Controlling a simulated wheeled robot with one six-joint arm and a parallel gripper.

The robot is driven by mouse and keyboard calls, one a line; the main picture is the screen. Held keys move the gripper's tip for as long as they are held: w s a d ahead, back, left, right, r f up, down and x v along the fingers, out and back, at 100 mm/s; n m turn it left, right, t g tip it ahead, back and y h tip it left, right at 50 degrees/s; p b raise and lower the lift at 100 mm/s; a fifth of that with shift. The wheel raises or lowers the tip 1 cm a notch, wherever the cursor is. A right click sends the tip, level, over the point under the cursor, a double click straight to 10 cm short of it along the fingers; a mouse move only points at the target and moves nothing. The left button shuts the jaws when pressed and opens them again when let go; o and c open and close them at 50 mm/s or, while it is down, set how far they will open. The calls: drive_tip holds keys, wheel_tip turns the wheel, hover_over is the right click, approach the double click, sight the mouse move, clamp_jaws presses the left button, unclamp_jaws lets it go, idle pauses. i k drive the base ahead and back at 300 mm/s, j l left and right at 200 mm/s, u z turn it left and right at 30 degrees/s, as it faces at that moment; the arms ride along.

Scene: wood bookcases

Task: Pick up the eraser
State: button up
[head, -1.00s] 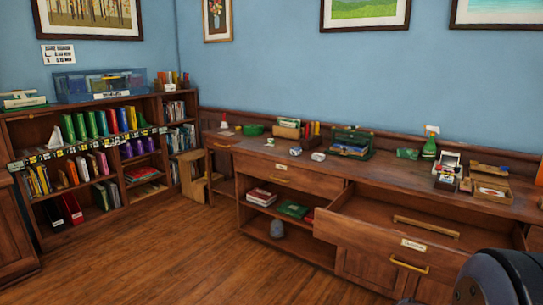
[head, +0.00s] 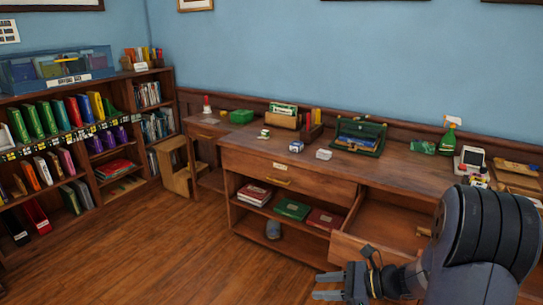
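Several small items lie on the long wooden counter (head: 390,168). One is a small white block (head: 324,155), one a blue and white block (head: 296,147), and one a green and white piece (head: 264,134). They are too small for me to tell which, if any, is the eraser. My gripper (head: 318,286) is at the bottom, in front of the counter and low over the floor area. Its two fingers point left and are apart, with nothing between them. It is well away from the small items.
An open drawer (head: 348,246) juts from the counter beside my arm. A green box (head: 360,138), a spray bottle (head: 449,135) and a wooden holder (head: 283,120) stand along the back. A bookcase (head: 82,150) and a wooden step stool (head: 178,166) are left. The floor between is clear.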

sight(265, 134)
drive_tip(key=i+j+z, duration=0.35)
drive_tip(key=i+j, duration=0.75)
drive_tip(key=i, duration=0.45)
drive_tip(key=i+j+z, duration=0.3)
drive_tip(key=i+j, duration=1.05)
drive_tip(key=j, duration=0.2)
drive_tip(key=i, duration=0.35)
